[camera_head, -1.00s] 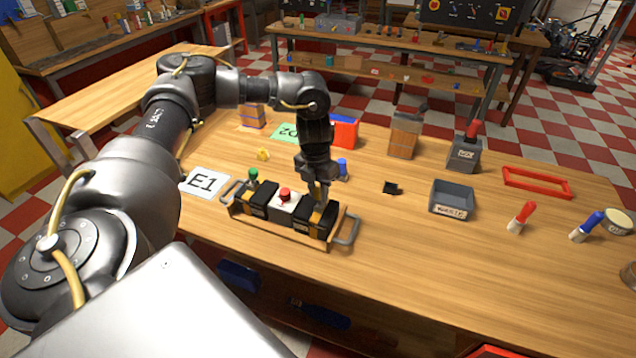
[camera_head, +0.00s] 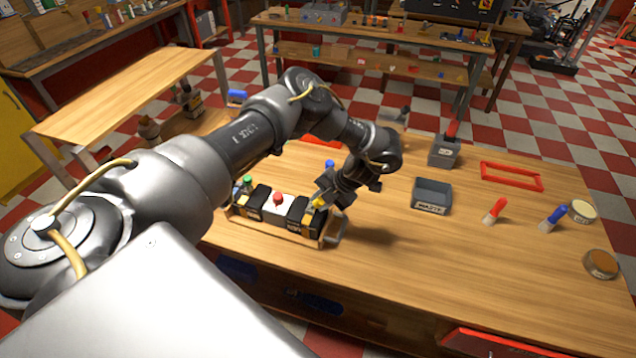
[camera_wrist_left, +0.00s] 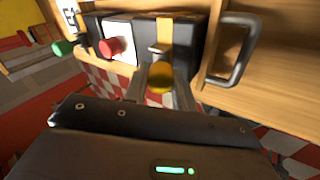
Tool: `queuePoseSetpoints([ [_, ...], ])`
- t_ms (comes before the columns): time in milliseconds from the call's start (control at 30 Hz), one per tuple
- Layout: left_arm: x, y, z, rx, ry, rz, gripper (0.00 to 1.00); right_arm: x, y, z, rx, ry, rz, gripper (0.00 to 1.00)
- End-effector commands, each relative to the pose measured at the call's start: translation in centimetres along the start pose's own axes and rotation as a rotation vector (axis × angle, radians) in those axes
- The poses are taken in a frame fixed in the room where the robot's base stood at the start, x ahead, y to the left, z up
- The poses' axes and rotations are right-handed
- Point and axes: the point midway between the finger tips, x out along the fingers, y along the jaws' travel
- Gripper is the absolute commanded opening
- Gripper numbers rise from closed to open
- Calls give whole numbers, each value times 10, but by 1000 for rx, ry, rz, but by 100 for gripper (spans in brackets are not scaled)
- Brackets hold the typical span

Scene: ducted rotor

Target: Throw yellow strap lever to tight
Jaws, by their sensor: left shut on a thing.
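The yellow strap lever (camera_head: 318,203) is at the right end of a wooden tray unit (camera_head: 270,229). In the left wrist view its round yellow knob (camera_wrist_left: 160,77) sits between my fingers, below a black block (camera_wrist_left: 190,40) with a yellow strap (camera_wrist_left: 165,30). My left gripper (camera_head: 322,199) is shut on the lever, with the wrist tilted over to the right of the unit. The fingers partly hide the lever. A red button (camera_head: 277,198) on a white block and a green knob (camera_head: 247,181) are left of it. My right gripper is not in view.
A metal handle (camera_head: 335,232) stands at the tray's right end, close to my gripper. A grey bin (camera_head: 431,195), a red frame (camera_head: 511,176) and two brushes are further right. The table front right of the tray is clear.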

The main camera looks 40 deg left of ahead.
Motion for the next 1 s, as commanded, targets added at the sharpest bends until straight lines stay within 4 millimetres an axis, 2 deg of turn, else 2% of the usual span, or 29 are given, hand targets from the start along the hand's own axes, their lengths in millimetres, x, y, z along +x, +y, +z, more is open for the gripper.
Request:
queuePoseSetpoints([
  [667,1,-4,1,-1,18,61,4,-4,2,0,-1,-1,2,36],
  [700,1,-4,1,-1,18,61,32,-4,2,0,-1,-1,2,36],
  [833,1,-4,1,-2,18,60,48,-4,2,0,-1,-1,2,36],
  [1000,1,-4,1,-2,18,60,48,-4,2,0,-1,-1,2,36],
])
